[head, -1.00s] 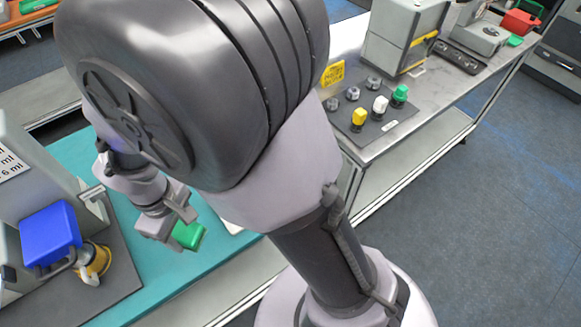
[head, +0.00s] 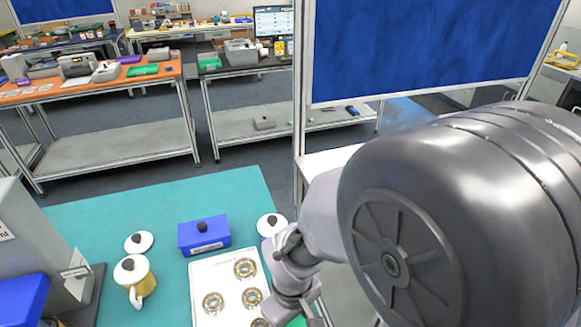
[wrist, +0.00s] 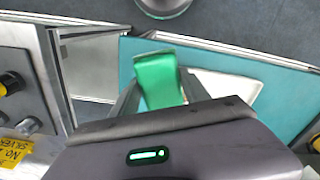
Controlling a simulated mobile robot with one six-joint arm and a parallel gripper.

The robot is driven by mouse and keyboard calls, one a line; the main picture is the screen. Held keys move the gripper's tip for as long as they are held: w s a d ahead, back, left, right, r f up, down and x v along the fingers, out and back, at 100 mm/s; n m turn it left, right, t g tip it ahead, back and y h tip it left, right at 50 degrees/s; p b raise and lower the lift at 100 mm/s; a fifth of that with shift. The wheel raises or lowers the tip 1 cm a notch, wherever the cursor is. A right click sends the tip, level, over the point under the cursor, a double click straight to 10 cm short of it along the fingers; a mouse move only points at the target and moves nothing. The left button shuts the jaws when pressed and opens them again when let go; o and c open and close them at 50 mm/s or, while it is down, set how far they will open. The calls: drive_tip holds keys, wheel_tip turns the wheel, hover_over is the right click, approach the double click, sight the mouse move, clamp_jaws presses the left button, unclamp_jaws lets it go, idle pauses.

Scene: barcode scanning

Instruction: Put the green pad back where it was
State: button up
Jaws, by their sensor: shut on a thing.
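The green pad (wrist: 158,78) is between the fingers of my gripper (wrist: 155,92), which is shut on it, in the wrist view. In the head view only a small green bit of the pad (head: 297,321) shows at the bottom edge, beside my gripper (head: 303,309). The pad is over or near the edge of the teal table (head: 90,222); its height above it I cannot tell. The white tray (head: 206,267) with several round brass-coloured pieces lies just left of my gripper. The place the pad came from cannot be told from these frames.
Another white-topped item (head: 271,225) is beside my arm. In the wrist view, a grey surface with knobs (wrist: 14,60) is at left.

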drive_tip(key=w, duration=0.2)
drive_tip(key=w+d, duration=0.1)
drive_tip(key=w, duration=0.3)
drive_tip(key=shift+d+f+b, duration=0.3)
drive_tip(key=shift+d+f, duration=0.1)
wheel_tip(320, 180, down, 3)
drive_tip(key=shift+f+b, duration=0.2)
drive_tip(key=shift+b, duration=0.6)
drive_tip(key=shift+f, duration=0.2)
drive_tip(key=o, duration=1.2)
drive_tip(key=shift+c, duration=0.2)
